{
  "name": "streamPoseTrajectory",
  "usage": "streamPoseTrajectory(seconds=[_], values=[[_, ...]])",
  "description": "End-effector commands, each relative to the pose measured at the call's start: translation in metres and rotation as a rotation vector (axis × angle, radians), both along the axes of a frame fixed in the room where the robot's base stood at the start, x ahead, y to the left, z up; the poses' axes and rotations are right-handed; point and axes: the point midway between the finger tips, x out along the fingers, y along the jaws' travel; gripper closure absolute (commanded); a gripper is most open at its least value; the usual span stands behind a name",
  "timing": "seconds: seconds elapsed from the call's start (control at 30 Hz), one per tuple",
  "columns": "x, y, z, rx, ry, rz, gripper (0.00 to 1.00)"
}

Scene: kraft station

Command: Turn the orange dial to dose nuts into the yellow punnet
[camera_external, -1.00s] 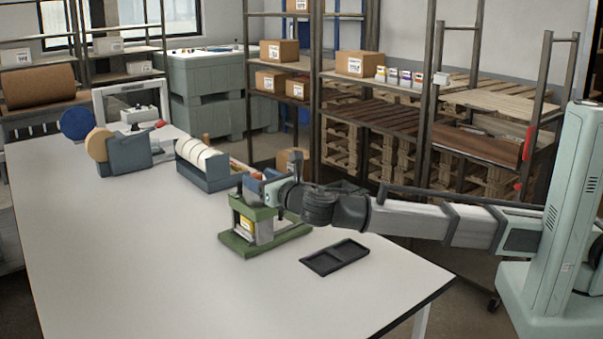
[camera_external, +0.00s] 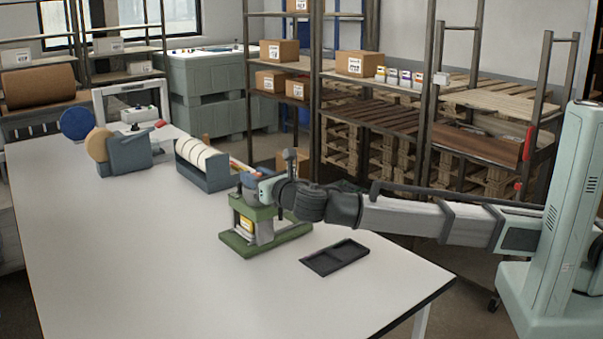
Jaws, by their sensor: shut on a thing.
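A green dispenser stand (camera_external: 266,233) is on the white table, right of the middle. A small yellow punnet (camera_external: 247,224) shows between its base and its top, low inside the frame. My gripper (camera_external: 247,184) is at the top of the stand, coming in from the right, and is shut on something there. The orange dial is not clearly visible; my gripper and the stand's top hide that spot. I cannot make out any nuts.
A black two-part tray (camera_external: 335,257) lies right of the stand, near the table's edge. A blue-grey roll holder (camera_external: 203,176) and a tape dispenser (camera_external: 124,157) stand further back. The left and front of the white table (camera_external: 130,260) are clear.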

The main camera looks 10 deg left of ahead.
Motion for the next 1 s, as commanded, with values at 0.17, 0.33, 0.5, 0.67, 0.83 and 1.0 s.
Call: streamPoseTrajectory(seconds=[0.17, 0.33, 0.5, 0.67, 0.83, 1.0], values=[[0.0001, -0.0002, 0.0000, 0.000, 0.000, -0.001, 0.93], [-0.0004, 0.0006, 0.0002, 0.000, 0.000, -0.018, 0.93], [-0.0015, 0.0025, 0.0003, 0.000, 0.001, -0.082, 0.93], [-0.0022, 0.0044, 0.0005, -0.001, 0.000, -0.192, 0.93], [-0.0021, 0.0057, 0.0005, -0.001, 0.001, -0.347, 0.93], [-0.0022, 0.0060, 0.0007, -0.001, 0.000, -0.509, 0.93]])
